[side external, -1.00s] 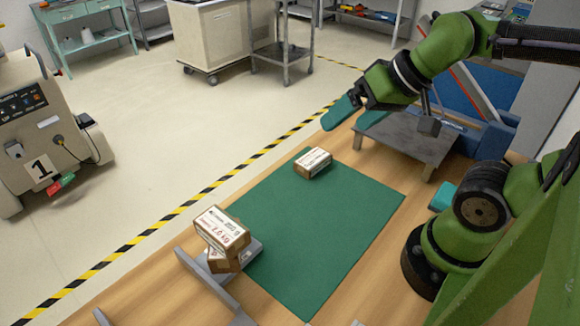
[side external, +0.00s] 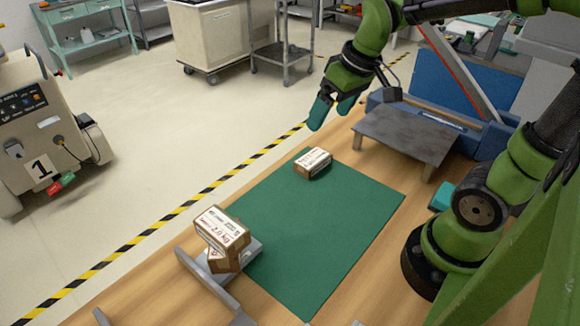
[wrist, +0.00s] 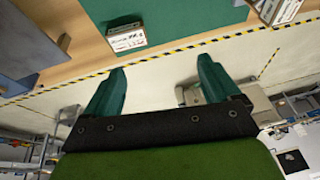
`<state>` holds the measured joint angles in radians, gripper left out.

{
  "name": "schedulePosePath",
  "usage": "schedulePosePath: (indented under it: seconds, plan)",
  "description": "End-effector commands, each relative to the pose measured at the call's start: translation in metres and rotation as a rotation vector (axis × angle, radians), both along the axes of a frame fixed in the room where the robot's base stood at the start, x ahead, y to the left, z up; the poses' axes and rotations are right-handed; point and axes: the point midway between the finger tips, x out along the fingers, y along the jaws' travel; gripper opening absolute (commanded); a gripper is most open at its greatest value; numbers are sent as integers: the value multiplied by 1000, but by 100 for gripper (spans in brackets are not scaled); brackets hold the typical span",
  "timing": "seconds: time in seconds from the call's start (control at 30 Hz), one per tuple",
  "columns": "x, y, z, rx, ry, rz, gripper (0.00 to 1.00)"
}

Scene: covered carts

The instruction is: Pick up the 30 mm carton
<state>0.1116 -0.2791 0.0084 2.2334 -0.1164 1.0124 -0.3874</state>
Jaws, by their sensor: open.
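A small white-topped brown carton (side external: 313,161) lies on the far end of the green mat (side external: 310,225). It also shows in the wrist view (wrist: 126,37) at the mat's edge. Two more cartons are stacked on a grey metal stand (side external: 250,252): an upper carton (side external: 222,230) marked 2.0 kg and a lower carton (side external: 222,263), mostly hidden by it. I cannot tell which is 30 mm. My gripper (side external: 332,108) is open and empty, with teal fingers above and beyond the lone carton, touching nothing. In the wrist view my gripper (wrist: 160,68) has its fingers wide apart.
Yellow-black tape (side external: 165,218) runs along the floor. A numbered machine (side external: 45,130) stands at left. The middle of the mat is clear.

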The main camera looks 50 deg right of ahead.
Motion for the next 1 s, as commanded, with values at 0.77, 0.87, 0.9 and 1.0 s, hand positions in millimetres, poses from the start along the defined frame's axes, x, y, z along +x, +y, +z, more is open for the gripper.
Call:
schedulePosePath:
  seconds: [0.77,0.87,0.9,1.0]
  plan:
    - [81,-65,-34,-325,200,1552,89]
    - [81,-65,-47,-325,202,1564,89]
    - [80,-65,-55,-324,202,1563,89]
    - [81,-65,-77,-323,202,1562,89]
